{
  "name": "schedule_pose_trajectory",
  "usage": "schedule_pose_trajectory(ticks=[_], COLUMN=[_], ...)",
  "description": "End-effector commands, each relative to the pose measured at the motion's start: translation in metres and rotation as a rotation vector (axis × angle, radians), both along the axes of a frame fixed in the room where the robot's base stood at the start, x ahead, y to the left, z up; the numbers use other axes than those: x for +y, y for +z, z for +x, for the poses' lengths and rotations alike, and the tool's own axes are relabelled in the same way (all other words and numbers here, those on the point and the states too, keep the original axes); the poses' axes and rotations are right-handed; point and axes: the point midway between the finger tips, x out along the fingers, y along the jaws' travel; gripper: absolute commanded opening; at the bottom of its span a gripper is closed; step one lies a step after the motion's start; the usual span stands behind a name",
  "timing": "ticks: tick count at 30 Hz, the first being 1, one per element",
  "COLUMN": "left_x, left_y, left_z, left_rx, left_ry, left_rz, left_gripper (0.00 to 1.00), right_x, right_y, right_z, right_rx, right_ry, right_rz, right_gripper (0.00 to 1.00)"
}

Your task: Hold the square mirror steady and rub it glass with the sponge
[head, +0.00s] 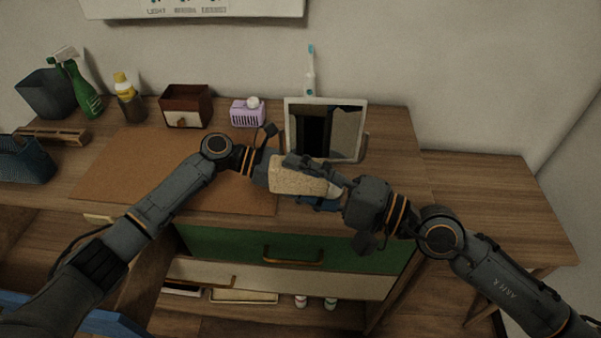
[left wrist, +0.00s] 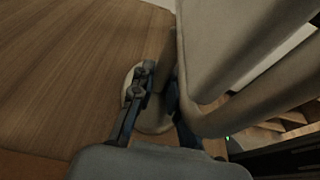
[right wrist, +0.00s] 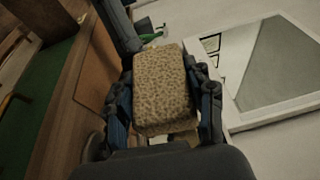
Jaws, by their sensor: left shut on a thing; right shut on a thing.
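The square mirror (head: 355,158) stands upright in a pale frame near the back of the desk. It also shows at the right of the right wrist view (right wrist: 275,65). My right gripper (right wrist: 165,88) is shut on the tan, pitted sponge (right wrist: 162,100), which is in front of the mirror's lower left in the head view (head: 297,178), apart from the glass in the right wrist view. My left gripper (left wrist: 155,85) is shut at the mirror's lower left, on what looks like its frame or stand; the sponge and right gripper partly hide it in the head view.
A toothbrush (head: 311,75), purple basket (head: 247,113), brown box (head: 186,106), yellow-capped bottle (head: 130,100) and green spray bottle (head: 82,92) line the back. A brown mat (head: 120,180) lies bare at left. The desktop right of the mirror (head: 395,150) is clear.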

Motion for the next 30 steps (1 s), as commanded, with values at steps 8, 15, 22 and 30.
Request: schedule_pose_trajectory(ticks=[8,15,22,30], left_x=[0.0,0.0,0.002,0.044], left_y=[0.001,0.001,0.001,0.013], left_z=[0.0,0.0,0.0,0.001], left_rx=[-0.001,-0.001,0.0,0.0], left_ry=[0.001,0.0,0.001,0.004], left_rz=[-0.002,-0.001,0.0,0.001], left_gripper=[0.0,0.42,0.42,0.42], right_x=[0.0,0.0,0.0,0.0], right_y=[0.0,0.0,0.0,0.0], right_z=[0.0,0.001,0.0,0.0], right_rx=[-0.001,-0.001,-0.001,-0.001], right_ry=[0.0,0.0,0.0,0.0], right_rz=[0.0,0.0,0.0,0.0], right_gripper=[0.41,0.41,0.41,0.41])
